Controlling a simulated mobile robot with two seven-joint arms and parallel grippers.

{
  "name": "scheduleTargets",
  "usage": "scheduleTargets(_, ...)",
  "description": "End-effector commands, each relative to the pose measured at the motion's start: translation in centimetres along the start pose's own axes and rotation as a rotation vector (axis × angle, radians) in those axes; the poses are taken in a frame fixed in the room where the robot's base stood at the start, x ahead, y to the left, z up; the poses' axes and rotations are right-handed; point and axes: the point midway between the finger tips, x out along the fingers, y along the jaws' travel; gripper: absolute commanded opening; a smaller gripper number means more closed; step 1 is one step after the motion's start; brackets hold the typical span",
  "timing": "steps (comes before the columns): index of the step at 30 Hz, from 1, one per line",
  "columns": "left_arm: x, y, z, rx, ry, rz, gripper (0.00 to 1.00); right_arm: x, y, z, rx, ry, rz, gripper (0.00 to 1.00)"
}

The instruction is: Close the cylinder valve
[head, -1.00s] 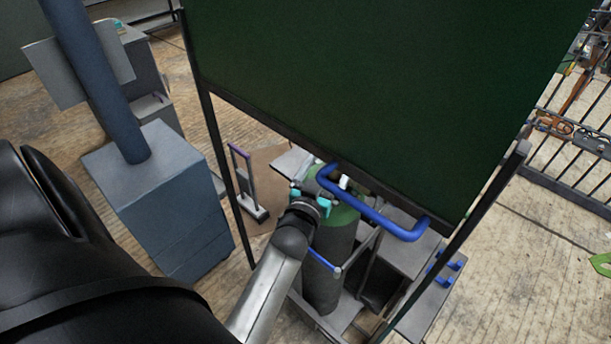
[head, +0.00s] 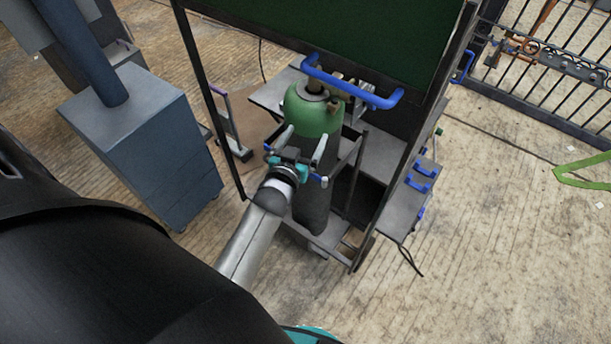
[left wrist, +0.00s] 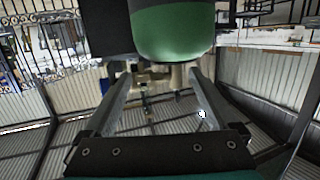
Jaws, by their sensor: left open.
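The gas cylinder has a green shoulder (head: 312,116) and a dark body (head: 312,205), and stands upright in a cart. Its brass-coloured valve (head: 318,86) is on top, below a blue bar. My left gripper (head: 301,143) is open and empty, in front of the cylinder just below the shoulder in the head view. In the left wrist view the picture is inverted. The green shoulder (left wrist: 174,32) is at the top and the brass valve (left wrist: 160,76) shows beyond and between the open fingers (left wrist: 160,82), not gripped. My right gripper is not seen.
A dark green panel (head: 330,28) in a black frame stands behind the cylinder. The blue bar (head: 350,88) crosses above the valve. Cart shelves (head: 392,152) lie right of it. A blue-grey cabinet (head: 140,140) stands left.

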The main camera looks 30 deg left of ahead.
Motion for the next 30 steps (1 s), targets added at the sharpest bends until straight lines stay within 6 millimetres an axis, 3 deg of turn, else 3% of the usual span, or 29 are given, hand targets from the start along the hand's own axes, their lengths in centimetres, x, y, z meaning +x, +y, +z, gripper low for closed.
scheduleTargets(16, -1.9, 2.1, 10.9, 0.027, -0.211, 0.056, 0.93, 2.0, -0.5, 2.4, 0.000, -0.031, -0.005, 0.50)
scheduleTargets(30, -4.7, 3.3, 19.1, 0.059, -0.379, 0.100, 0.93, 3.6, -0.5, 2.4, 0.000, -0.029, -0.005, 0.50)
